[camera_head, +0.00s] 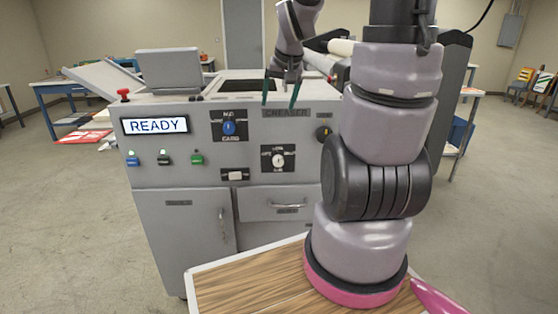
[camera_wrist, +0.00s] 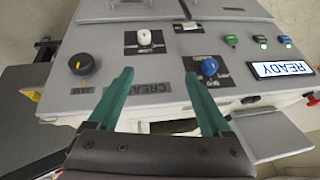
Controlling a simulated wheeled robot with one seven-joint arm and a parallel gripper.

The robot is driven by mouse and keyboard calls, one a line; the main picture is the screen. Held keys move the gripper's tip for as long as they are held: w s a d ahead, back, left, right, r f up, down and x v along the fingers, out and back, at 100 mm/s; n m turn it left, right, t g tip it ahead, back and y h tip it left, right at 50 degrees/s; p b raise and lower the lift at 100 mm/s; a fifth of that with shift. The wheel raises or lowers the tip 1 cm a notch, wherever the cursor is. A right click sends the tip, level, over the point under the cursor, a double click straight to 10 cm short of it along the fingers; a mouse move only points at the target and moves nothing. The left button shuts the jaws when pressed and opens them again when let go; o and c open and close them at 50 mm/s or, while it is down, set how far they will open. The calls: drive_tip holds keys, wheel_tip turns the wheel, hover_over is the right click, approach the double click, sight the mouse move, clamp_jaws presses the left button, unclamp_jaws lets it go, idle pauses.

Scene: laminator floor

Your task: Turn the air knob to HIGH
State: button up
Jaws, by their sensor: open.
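The machine's front panel (camera_head: 226,175) carries three knobs, and their small labels are too blurred to show surely which one is the air knob. A white knob (camera_head: 278,160) on a black plate sits at middle right; it also shows in the wrist view (camera_wrist: 145,38). A blue knob (camera_head: 228,128) on a black plate is up and to its left, also in the wrist view (camera_wrist: 209,67). A dark knob (camera_head: 322,133) is at the right, also in the wrist view (camera_wrist: 82,64). My gripper (camera_head: 280,96) is open and empty, its green fingers (camera_wrist: 158,75) near the CREASER label, touching no knob.
A READY display (camera_head: 155,125) and several small buttons (camera_head: 164,158) are on the panel's left. A red-topped button (camera_head: 124,94) stands at the top left corner. A drawer handle (camera_head: 290,206) and door handle (camera_head: 222,224) stick out below. A wooden-topped surface (camera_head: 245,291) lies in front.

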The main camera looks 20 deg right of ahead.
drive_tip(key=m, duration=0.1)
approach(279, 158)
drive_tip(key=shift+y, duration=0.4)
drive_tip(key=x, duration=1)
drive_tip(key=shift+w+d+f, duration=0.1)
drive_tip(key=shift+d+f, duration=0.1)
drive_tip(key=shift+d, duration=0.2)
clamp_jaws()
